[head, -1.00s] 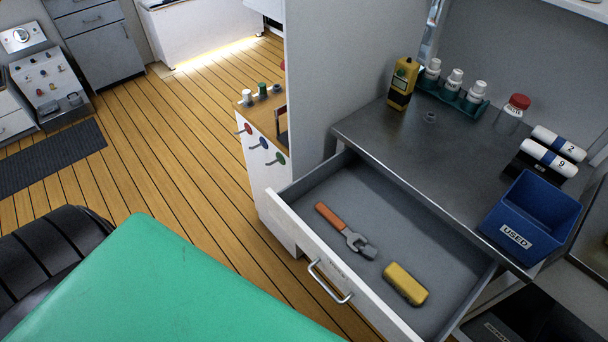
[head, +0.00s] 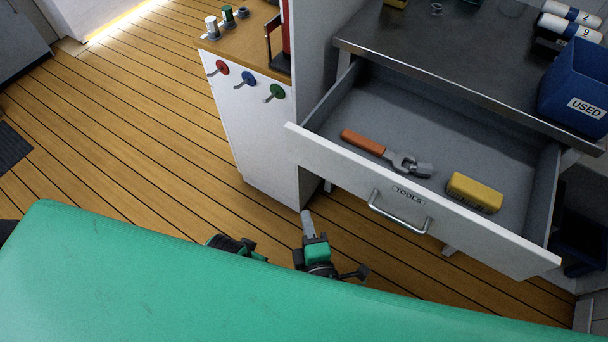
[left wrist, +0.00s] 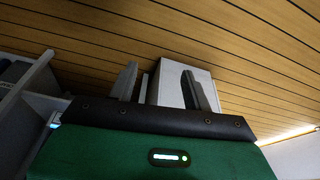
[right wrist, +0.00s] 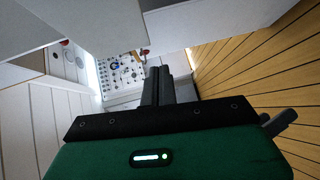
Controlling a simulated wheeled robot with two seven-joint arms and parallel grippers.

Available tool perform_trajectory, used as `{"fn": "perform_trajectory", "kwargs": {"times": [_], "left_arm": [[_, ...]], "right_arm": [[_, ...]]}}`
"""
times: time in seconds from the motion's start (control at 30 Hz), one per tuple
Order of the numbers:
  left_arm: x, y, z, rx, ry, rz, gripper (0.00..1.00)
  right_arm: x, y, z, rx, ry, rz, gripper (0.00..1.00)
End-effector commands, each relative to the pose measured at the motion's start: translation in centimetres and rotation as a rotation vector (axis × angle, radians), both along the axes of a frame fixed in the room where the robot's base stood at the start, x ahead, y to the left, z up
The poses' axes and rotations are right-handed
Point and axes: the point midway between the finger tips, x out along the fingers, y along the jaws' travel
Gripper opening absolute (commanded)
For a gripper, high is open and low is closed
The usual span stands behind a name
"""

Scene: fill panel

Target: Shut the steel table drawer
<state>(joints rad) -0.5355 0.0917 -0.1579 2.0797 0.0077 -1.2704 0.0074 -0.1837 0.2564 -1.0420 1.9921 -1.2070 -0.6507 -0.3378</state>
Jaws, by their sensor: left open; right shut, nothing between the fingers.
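The steel table (head: 450,60) stands at the upper right in the head view. Its drawer (head: 325,152) is pulled out, with a white front labelled TOOLS and a metal bar handle (head: 400,212). My right gripper (head: 307,214) is shut and empty, left of the handle and apart from the drawer front. Its closed fingers also show in the right wrist view (right wrist: 158,72). My left gripper (left wrist: 159,70) is open in the left wrist view, with wood floor and a pale box-like shape beyond its fingers.
An orange-handled wrench (head: 385,154) and a yellow brush (head: 475,192) lie inside the drawer. A blue USED bin (head: 575,88) stands on the table's right. A white cabinet with coloured knobs (head: 245,125) stands left of the drawer. Wood floor (head: 120,140) is clear further left.

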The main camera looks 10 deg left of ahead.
Motion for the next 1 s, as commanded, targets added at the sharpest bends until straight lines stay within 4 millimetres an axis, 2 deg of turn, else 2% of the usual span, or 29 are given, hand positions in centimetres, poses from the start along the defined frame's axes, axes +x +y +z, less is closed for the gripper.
{"fn": "perform_trajectory", "kwargs": {"times": [0.1,0.17,0.27,0.37,0.87,1.0], "left_arm": [[-0.2,0.0,1.8,-0.004,-0.013,0.002,0.5],[-0.2,0.1,2.5,-0.004,-0.015,0.002,0.5],[-0.3,0.1,3.1,-0.005,-0.016,0.003,0.5],[-0.3,0.1,3.1,-0.004,-0.013,0.003,0.5],[-0.3,0.0,1.2,0.0,0.009,0.003,0.5],[-0.4,0.0,0.7,0.001,0.014,0.002,0.5]], "right_arm": [[-1.4,0.5,3.5,0.016,-0.099,0.015,0.0],[-1.9,0.5,4.7,0.021,-0.128,0.017,0.0],[-2.0,0.6,5.7,0.024,-0.151,0.018,0.0],[-1.4,1.0,6.0,0.025,-0.157,0.017,0.0],[6.6,5.0,6.0,0.024,-0.156,0.017,0.0],[8.6,4.5,6.0,0.021,-0.155,0.018,0.0]]}}
